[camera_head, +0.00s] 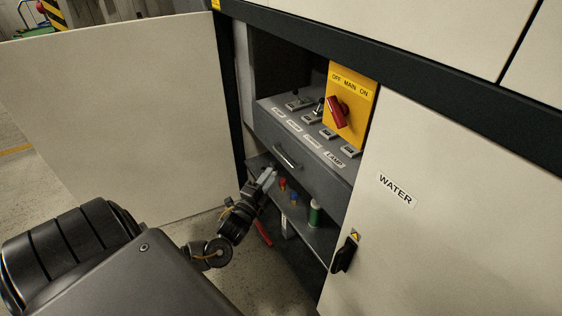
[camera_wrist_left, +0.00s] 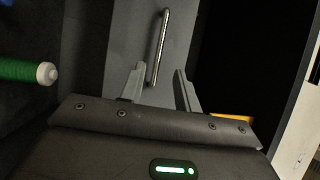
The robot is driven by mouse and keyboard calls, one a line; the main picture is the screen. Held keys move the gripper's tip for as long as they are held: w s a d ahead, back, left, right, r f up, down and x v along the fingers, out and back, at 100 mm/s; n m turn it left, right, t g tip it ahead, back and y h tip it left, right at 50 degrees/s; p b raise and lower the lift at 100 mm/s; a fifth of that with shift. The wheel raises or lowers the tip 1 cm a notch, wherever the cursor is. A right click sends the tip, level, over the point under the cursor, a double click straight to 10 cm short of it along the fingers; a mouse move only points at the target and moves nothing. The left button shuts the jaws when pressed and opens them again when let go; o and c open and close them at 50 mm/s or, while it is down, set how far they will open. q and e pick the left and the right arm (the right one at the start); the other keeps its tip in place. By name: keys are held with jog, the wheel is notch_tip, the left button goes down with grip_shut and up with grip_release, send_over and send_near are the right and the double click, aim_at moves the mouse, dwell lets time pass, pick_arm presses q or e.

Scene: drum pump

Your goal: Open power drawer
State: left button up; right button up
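The power drawer (camera_head: 310,165) is a grey box inside the open cabinet bay, with labelled switches on its top and a metal bar handle (camera_head: 287,157) on its front. It looks pushed in or nearly so; I cannot tell exactly. My left gripper (camera_head: 267,176) is just below and in front of the handle. In the left wrist view the gripper (camera_wrist_left: 160,82) is open, its two fingers apart and empty. The handle (camera_wrist_left: 158,45) lies ahead, nearer the left finger, with its lower end close to that fingertip; contact cannot be told. My right gripper is not in view.
A yellow main switch panel (camera_head: 350,105) with a red knob stands behind the drawer. A shelf below holds a green bottle (camera_head: 315,213) and small coloured items. The WATER door (camera_head: 440,210) is shut at right. An open cream door (camera_head: 110,110) stands at left.

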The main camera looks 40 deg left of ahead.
pick_arm(q)
jog(key=x, duration=0.9)
jog(key=shift+p, duration=0.3)
jog(key=shift+c, duration=0.2)
grip_shut()
